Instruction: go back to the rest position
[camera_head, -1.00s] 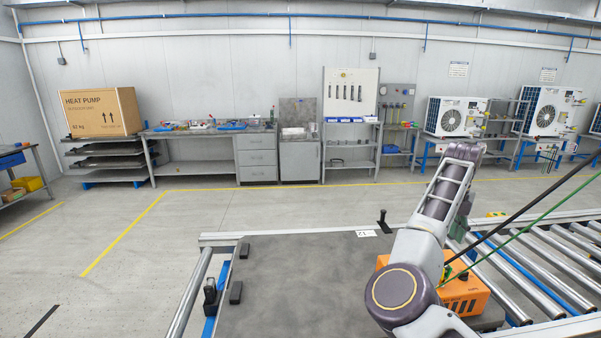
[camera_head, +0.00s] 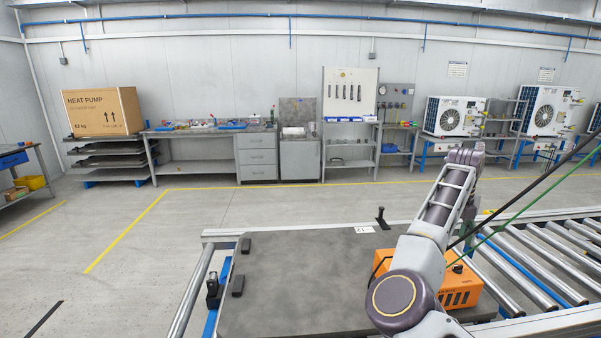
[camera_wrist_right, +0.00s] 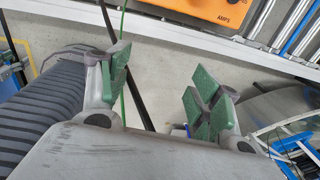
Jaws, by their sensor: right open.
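My right arm rises in front of the workbench in the head view. In the right wrist view my right gripper (camera_wrist_right: 162,88) is open, its green-padded fingers wide apart with nothing between them. An orange box (camera_head: 462,286) stands on the dark bench top (camera_head: 290,285), partly hidden behind my right arm. It also shows at the top of the right wrist view (camera_wrist_right: 205,8), beyond the fingers and apart from them. My left gripper is in neither view.
A roller conveyor (camera_head: 545,265) runs along the right of the bench. A black cable (camera_head: 530,205) and a green cable (camera_head: 545,211) slant past my right arm. A small black upright handle (camera_head: 381,217) stands at the bench's back edge. The floor behind is clear.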

